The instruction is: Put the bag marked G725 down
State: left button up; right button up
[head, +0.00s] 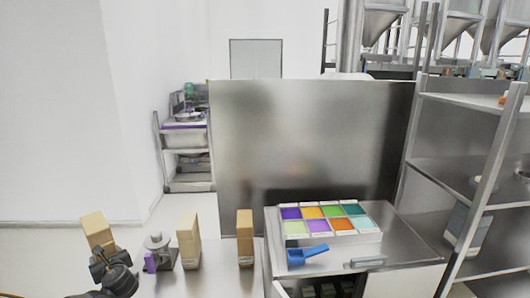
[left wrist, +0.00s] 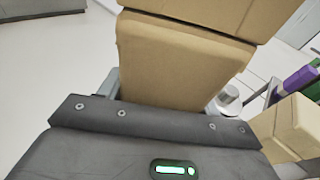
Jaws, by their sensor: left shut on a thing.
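A tan paper bag (head: 97,229) is in my left gripper (head: 109,258) at the lower left of the head view. The gripper is shut on its lower part, and the bag is slightly tilted. The bag (left wrist: 180,68) fills the upper middle of the left wrist view, just beyond the gripper's dark body. No marking can be read on it, so I cannot tell whether it is G725. Whether its bottom touches anything is hidden. My right gripper is not in view.
Two more tan bags stand upright on the low surface (head: 213,280), one beside a small metal device (head: 158,243) with a purple part, the other (head: 245,230) farther right. A steel table (head: 405,235) holds a colourful compartment tray (head: 279,227) and a blue scoop (head: 308,254). Steel shelving (head: 478,165) stands at right.

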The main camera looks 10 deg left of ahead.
pick_arm(q)
jog(key=shift+s+d+f, duration=0.2)
jog(key=shift+s, duration=0.2)
jog(key=w+d+r+m+t+h, duration=0.3)
jog(key=d+r, duration=0.3)
jog(key=d, duration=0.4)
jog(key=w+d+r+m+t+h, duration=0.2)
jog(key=d+r, duration=0.4)
jog(key=d, duration=0.4)
jog(key=s+d+r+m+t+h, duration=0.1)
jog(key=s+d+r+m+h, duration=0.3)
jog(key=d, duration=0.6)
jog(key=s+d+r+m+t+h, duration=0.15)
jog(key=s+d+r+h, duration=0.35)
jog(key=d, duration=0.5)
notch_tip(320, 180, down, 13)
jog(key=y+b, duration=0.1)
jog(key=b, duration=1.3)
jog(key=shift+w+r+m, duration=0.2)
jog(key=shift+w+m, duration=0.1)
jog(key=shift+m, duration=0.05)
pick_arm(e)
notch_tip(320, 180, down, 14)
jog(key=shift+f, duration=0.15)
pick_arm(q)
jog(key=shift+d+g, duration=0.1)
jog(key=shift+g, duration=0.15)
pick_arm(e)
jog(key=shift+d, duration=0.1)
